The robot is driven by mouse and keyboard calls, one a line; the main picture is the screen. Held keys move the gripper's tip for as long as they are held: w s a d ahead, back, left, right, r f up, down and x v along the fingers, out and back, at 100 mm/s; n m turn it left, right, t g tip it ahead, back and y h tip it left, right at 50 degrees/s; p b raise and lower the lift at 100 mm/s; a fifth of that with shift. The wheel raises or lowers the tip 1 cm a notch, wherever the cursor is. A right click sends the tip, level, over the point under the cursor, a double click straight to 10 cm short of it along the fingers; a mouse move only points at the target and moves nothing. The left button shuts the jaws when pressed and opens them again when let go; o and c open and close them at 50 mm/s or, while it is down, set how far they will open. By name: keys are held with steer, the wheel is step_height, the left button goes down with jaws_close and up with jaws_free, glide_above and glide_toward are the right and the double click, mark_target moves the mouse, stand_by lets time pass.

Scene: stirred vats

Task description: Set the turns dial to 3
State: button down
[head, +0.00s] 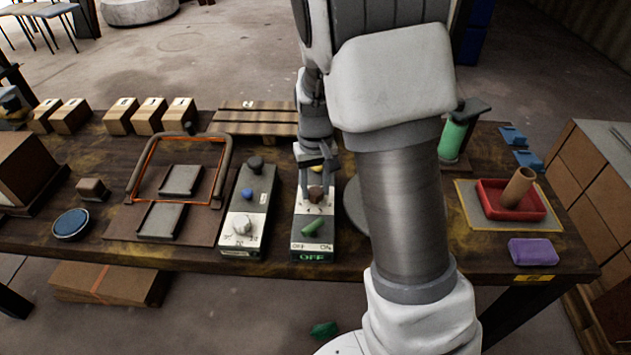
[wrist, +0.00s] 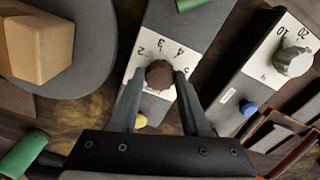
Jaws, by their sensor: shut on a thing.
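The turns dial is a small brown knob (wrist: 160,75) on a white scale plate of a narrow grey control box (head: 299,238). In the wrist view the numerals 2, 3 and 4 show around its far side. I cannot make out which number its pointer faces. In the head view the dial (head: 315,194) is partly covered by my gripper. My gripper (wrist: 160,77) is shut on the dial, one finger on each side of it. In the head view my gripper (head: 315,186) reaches down onto the box from behind.
The same box has a green switch (head: 311,228) above an OFF display and a yellow button (head: 317,168). A second box with a white knob (head: 242,225) and blue button (head: 247,194) stands close on the left. A grey disc (wrist: 60,45) lies on the other side.

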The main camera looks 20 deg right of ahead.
mark_target(315, 191)
steer(key=m+p, duration=0.3)
steer(key=m, duration=0.2)
steer(key=shift+r+m, duration=0.1)
steer(key=shift+m, duration=0.2)
stand_by(0.4)
steer(key=shift+c, duration=1.9)
jaws_free()
step_height(315, 191, up, 17)
steer(key=p, duration=0.4)
steer(key=shift+r, duration=0.15)
steer(key=shift+r, duration=0.1)
